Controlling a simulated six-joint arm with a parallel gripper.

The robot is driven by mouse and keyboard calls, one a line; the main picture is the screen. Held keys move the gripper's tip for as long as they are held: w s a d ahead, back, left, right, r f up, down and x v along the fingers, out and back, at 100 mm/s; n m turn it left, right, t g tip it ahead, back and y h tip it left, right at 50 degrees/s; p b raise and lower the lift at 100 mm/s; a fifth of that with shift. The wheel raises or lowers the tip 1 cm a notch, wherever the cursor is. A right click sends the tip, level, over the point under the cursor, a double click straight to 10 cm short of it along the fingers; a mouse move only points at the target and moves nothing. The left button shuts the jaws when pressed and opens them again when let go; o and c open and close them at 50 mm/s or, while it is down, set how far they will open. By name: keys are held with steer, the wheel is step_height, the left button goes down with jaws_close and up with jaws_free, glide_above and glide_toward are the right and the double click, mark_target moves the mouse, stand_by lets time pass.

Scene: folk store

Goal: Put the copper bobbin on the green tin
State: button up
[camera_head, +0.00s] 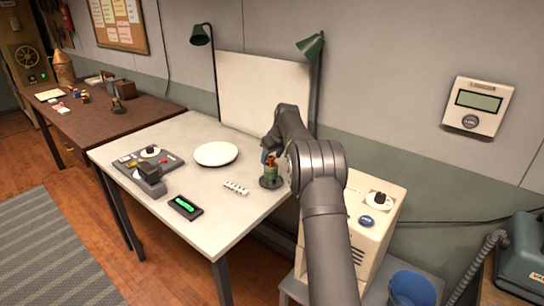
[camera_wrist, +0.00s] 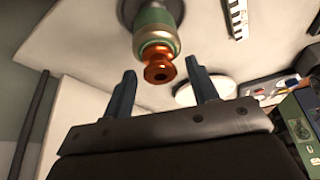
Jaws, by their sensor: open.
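The copper bobbin (camera_head: 271,159) stands on top of the green tin (camera_head: 271,173) near the right edge of the white table. In the wrist view, the bobbin (camera_wrist: 158,68) shows its end with a dark centre hole, and a pale gold band lies between it and the green tin (camera_wrist: 152,18). The bobbin looks in line with the tin and seems to rest on it. My gripper (camera_head: 268,154) is at the bobbin. In the wrist view, the open fingers (camera_wrist: 160,72) lie on either side of the bobbin with gaps; no contact shows.
The tin stands on a dark round base (camera_head: 267,184). A white plate (camera_head: 216,154), a white notched strip (camera_head: 236,188), a black device with a green display (camera_head: 185,207) and a grey panel device (camera_head: 149,160) lie to the left. Two green lamps (camera_head: 310,45) stand behind.

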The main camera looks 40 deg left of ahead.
mark_target(272, 165)
steer(key=v, duration=1.2)
steer(key=shift+r, duration=0.15)
steer(key=x, duration=1.2)
steer(key=shift+r, duration=1.65)
